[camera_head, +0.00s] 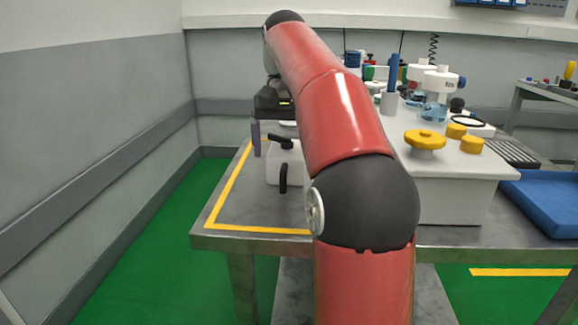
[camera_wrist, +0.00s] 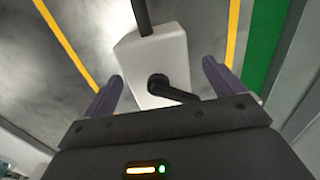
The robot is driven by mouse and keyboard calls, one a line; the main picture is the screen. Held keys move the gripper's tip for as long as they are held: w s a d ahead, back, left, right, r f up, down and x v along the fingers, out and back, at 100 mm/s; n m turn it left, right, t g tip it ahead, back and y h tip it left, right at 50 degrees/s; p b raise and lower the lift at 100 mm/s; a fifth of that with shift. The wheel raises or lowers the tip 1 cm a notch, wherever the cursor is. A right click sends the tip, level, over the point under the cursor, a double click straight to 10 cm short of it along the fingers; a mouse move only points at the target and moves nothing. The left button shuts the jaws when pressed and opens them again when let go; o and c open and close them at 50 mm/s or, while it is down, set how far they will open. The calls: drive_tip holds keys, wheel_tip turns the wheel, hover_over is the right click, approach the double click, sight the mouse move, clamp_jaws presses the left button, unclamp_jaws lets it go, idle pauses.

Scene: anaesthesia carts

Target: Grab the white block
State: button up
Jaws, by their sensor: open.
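The white block (camera_head: 287,160) stands on the left part of the metal table, partly hidden behind my arm. It has a black handle on top and another on its front side. In the wrist view the white block (camera_wrist: 150,60) lies ahead of and between the fingers, with both black handles showing. My gripper (camera_wrist: 158,76) is open and empty, its two purple fingers apart on either side of the block's near end. In the head view my gripper (camera_head: 272,104) is above and behind the block, and one purple finger shows to its left.
A yellow line (camera_head: 262,229) marks the table's left and front edges. Right of my arm stands a white cart top (camera_head: 455,163) with yellow knobs, bottles and a cup. A blue tray (camera_head: 545,200) lies farther right. A grey wall (camera_head: 95,120) bounds the left.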

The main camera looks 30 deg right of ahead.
sight(287, 148)
drive_tip(key=shift+d+f+b, duration=0.15)
drive_tip(key=shift+f+b, duration=1.7)
drive_tip(key=shift+b, duration=0.25)
drive_tip(key=shift+r, duration=0.1)
drive_tip(key=c, duration=1.2)
drive_tip(key=shift+r, duration=0.15)
